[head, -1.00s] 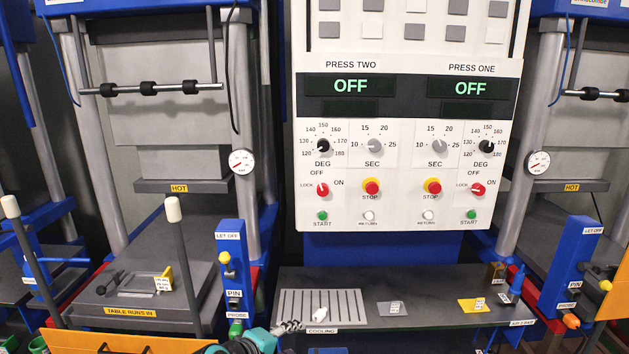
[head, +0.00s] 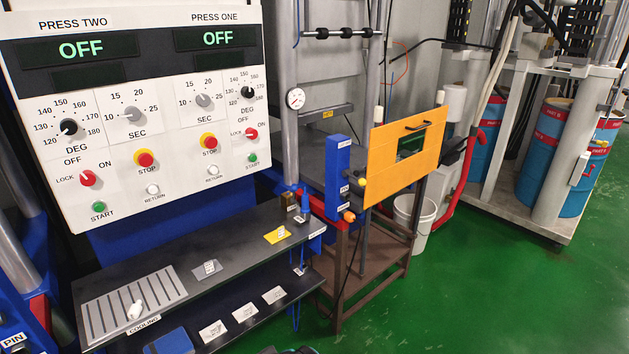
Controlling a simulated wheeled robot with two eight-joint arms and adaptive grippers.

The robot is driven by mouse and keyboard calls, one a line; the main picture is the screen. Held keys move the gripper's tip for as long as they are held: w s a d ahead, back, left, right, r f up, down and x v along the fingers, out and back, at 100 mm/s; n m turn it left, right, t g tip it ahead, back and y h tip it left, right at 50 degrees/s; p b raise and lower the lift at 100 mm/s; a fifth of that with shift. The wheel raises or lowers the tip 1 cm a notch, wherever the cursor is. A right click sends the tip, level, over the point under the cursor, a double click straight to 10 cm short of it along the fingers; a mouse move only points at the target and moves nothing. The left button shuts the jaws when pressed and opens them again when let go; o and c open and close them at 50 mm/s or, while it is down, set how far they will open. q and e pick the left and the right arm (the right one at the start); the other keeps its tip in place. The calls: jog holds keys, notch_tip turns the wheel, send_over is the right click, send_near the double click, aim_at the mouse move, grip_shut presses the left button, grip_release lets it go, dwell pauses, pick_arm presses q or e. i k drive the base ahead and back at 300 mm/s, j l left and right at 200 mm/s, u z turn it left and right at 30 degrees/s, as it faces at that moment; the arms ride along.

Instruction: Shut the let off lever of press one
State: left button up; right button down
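Press one stands right of the control panel, with a grey post and a dark bed. At its front is an upright blue block (head: 337,180) with a white label at its top, too small here to read surely. A small yellow knob (head: 361,182) sticks out on its right side; its lever position is unclear. An orange-tipped fitting (head: 349,216) is below it. An orange guard plate (head: 405,160) with a dark handle and a window stands just right of the block. Neither gripper is recognisable; only a dark sliver shows at the bottom edge.
The control panel (head: 140,120) reads OFF for both presses. A dark shelf (head: 225,247) with a slotted cooling plate (head: 100,310) sits below. A white bucket (head: 412,214) and blue drums (head: 545,150) stand behind right. Green floor at lower right is clear.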

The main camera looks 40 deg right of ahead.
aim_at(362, 182)
jog(key=z, duration=1.45)
